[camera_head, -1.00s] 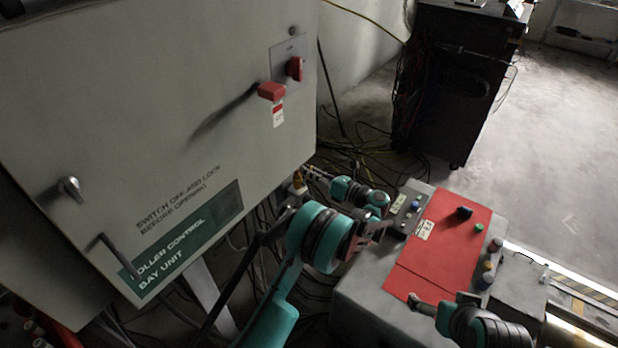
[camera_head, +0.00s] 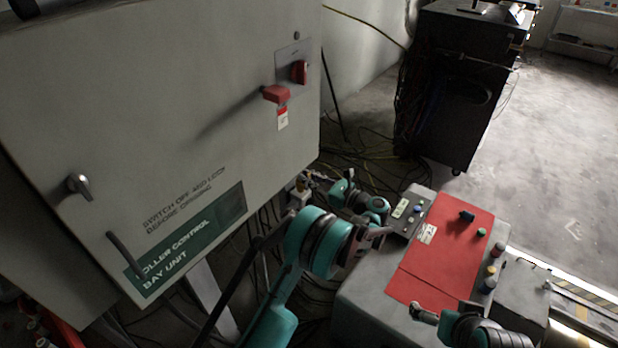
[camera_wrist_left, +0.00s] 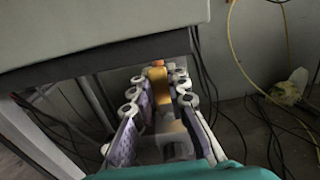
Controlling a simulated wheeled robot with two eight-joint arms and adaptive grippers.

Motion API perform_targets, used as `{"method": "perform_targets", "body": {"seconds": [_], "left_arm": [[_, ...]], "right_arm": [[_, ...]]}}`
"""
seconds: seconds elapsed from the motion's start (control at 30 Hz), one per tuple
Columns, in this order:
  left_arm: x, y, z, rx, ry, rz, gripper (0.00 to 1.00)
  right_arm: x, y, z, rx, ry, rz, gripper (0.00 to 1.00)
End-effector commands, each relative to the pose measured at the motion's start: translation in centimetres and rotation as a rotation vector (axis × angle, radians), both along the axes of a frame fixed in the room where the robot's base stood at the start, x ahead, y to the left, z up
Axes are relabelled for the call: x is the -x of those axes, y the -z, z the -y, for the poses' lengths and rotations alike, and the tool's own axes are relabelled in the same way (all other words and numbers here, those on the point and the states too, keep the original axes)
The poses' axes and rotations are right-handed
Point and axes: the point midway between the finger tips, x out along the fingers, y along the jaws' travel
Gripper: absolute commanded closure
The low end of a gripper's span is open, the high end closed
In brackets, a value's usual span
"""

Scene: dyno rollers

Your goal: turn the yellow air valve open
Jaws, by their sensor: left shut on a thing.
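The yellow air valve shows in the wrist view as a yellow-orange handle (camera_wrist_left: 158,82) between the far ends of my left gripper's fingers. My left gripper (camera_wrist_left: 160,90) is shut on it. In the head view, my left gripper (camera_head: 308,181) is small and dark beside the lower right edge of the grey cabinet, and the valve is mostly hidden there. My right gripper (camera_head: 424,313) is at the lower right over the front of the red-topped console; its fingers are too small to read.
The grey control cabinet (camera_head: 150,110) with red switches fills the left. The red-topped console (camera_head: 440,250) stands at right, close to my left arm. A dark equipment rack (camera_head: 450,95) stands behind. Loose cables (camera_head: 370,150) lie on the floor. Open floor lies at the far right.

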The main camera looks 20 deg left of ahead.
Motion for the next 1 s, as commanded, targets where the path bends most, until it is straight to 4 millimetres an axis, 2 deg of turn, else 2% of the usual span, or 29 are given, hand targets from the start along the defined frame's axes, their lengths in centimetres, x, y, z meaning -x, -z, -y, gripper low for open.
{"method": "perform_targets", "body": {"seconds": [0.27,0.3,0.37,0.4,0.77,0.87,1.0], "left_arm": [[0.0,0.0,0.0,0.001,-0.001,0.003,1.0],[0.0,0.0,0.0,0.001,-0.001,0.002,0.81],[0.0,0.0,0.0,0.001,-0.001,0.002,0.65],[0.0,0.0,0.0,0.001,-0.001,0.002,0.63],[0.1,0.0,0.2,0.0,0.0,0.001,0.63],[0.3,0.0,1.1,0.0,0.002,0.001,0.63],[1.2,0.0,3.6,0.0,0.003,0.001,0.63]], "right_arm": [[0.0,0.0,0.0,0.0,0.0,0.0,0.0],[0.0,0.0,0.0,0.0,0.0,0.0,0.0],[0.0,0.0,0.0,0.0,0.0,0.0,0.0],[0.0,0.0,0.0,0.0,0.0,0.0,0.0],[0.0,0.0,0.0,0.0,0.0,0.0,0.0],[0.0,0.0,0.0,0.0,0.0,0.0,0.0],[0.0,0.0,0.0,0.0,0.0,0.0,0.0]]}}
